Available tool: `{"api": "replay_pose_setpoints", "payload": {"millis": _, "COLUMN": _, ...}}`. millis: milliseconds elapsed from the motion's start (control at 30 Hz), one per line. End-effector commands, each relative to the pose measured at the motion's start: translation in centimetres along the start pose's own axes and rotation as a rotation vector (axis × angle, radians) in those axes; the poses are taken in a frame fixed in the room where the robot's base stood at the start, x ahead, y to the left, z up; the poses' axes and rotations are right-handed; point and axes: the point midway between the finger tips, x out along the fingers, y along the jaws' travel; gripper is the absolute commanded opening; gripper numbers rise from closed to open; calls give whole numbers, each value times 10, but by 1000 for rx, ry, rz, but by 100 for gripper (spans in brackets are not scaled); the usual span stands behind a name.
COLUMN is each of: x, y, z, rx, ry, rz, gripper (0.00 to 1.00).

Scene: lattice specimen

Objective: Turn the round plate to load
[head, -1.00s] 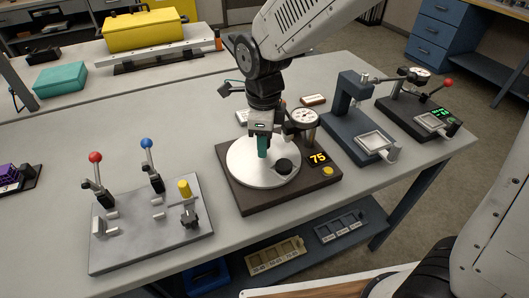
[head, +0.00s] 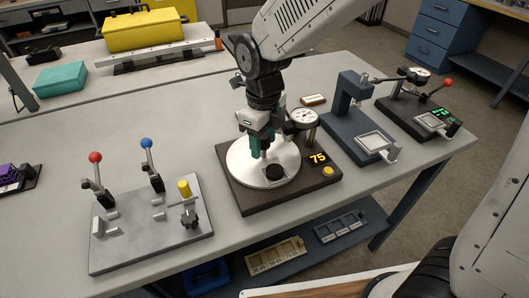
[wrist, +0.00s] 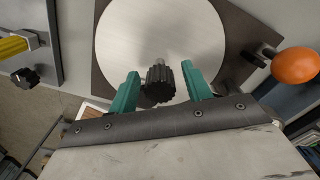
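The round plate (head: 245,166) is a pale metal disc on a dark square base (head: 305,195). It also shows in the wrist view (wrist: 150,25). A black ribbed knob (head: 274,173) stands on the plate near its front edge; in the wrist view the knob (wrist: 160,87) lies between my teal fingers. My gripper (head: 266,152) is over the plate, pointing down, just behind the knob in the head view. In the wrist view my gripper (wrist: 160,70) is open, with a gap on each side of the knob. The word "load" is not readable on the base.
A dial gauge (head: 304,119) stands close to my gripper's right. A display reading 75 (head: 317,158) and a yellow button (head: 328,171) are on the base. A lever panel (head: 150,240) stands left, a blue-grey press (head: 350,110) right.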

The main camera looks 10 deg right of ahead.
Motion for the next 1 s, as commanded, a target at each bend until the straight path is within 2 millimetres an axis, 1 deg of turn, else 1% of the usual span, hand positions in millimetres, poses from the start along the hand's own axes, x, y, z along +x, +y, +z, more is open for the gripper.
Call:
{"api": "replay_pose_setpoints", "payload": {"millis": 267, "x": -2, "y": 0, "z": 0, "rx": -1, "ry": 0, "rz": 0, "gripper": 49}}
{"api": "replay_pose_setpoints", "payload": {"millis": 367, "x": -10, "y": 0, "z": 1, "rx": -1, "ry": -3, "rz": -1, "gripper": 49}}
{"api": "replay_pose_setpoints", "payload": {"millis": 700, "x": -49, "y": 0, "z": 0, "rx": -2, "ry": -2, "rz": -1, "gripper": 49}}
{"api": "replay_pose_setpoints", "payload": {"millis": 800, "x": -54, "y": 0, "z": 0, "rx": -2, "ry": 0, "rz": 0, "gripper": 49}}
{"api": "replay_pose_setpoints", "payload": {"millis": 1000, "x": -55, "y": 0, "z": 0, "rx": -2, "ry": 0, "rz": 0, "gripper": 49}}
